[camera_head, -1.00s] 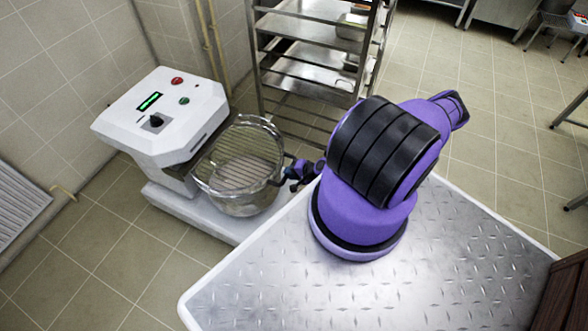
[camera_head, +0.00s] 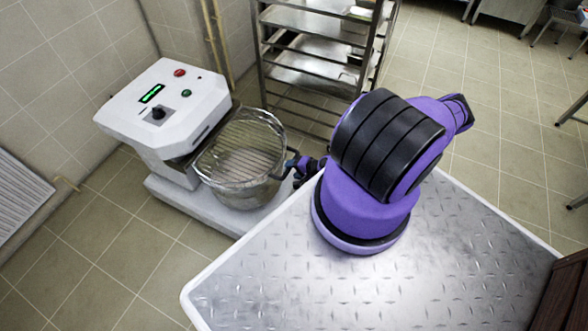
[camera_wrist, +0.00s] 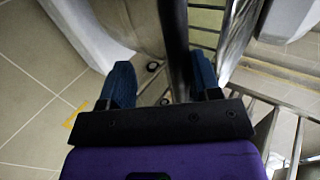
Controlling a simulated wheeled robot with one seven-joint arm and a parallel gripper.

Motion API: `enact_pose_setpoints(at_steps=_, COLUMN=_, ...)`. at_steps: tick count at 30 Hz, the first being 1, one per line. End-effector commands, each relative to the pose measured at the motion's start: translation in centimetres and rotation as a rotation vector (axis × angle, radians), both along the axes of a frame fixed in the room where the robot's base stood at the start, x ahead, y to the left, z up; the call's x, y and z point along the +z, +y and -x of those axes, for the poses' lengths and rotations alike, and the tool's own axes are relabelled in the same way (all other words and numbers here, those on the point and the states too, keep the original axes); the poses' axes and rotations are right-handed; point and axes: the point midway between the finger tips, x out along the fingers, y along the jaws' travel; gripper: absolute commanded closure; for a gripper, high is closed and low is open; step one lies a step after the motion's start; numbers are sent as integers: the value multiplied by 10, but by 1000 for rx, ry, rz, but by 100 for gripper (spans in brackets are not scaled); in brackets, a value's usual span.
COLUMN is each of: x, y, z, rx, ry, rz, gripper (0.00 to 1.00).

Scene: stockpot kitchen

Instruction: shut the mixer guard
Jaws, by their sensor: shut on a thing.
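The mixer (camera_head: 160,105) is a white machine with a sloped control head, standing on a pale base left of my body. Its wire guard (camera_head: 243,140) lies over the top of the metal bowl (camera_head: 245,192), tilted a little as seen here. My gripper (camera_head: 291,166) is at the right side of the guard and bowl, partly hidden by my arm. In the wrist view my gripper (camera_wrist: 162,82) has its two blue fingers on either side of a dark bar (camera_wrist: 173,40), which appears to be part of the guard. The exact contact is hard to see.
A metal rack (camera_head: 315,60) with trays stands behind the bowl, close to my gripper. A wall is behind and left of the mixer, with a radiator (camera_head: 20,185) at the left edge.

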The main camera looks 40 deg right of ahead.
Motion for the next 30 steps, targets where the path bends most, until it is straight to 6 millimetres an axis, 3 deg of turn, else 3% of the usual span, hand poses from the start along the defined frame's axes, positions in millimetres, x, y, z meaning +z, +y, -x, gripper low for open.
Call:
enact_pose_setpoints(at_steps=5, x=4, y=-5, z=11, rx=-3, ry=7, rz=2, gripper=56)
enact_pose_setpoints(at_steps=19, x=53, y=-27, z=71, rx=-3, ry=3, rz=1, gripper=56)
enact_pose_setpoints(at_steps=30, x=64, y=-30, z=83, rx=-1, ry=1, rz=0, gripper=56)
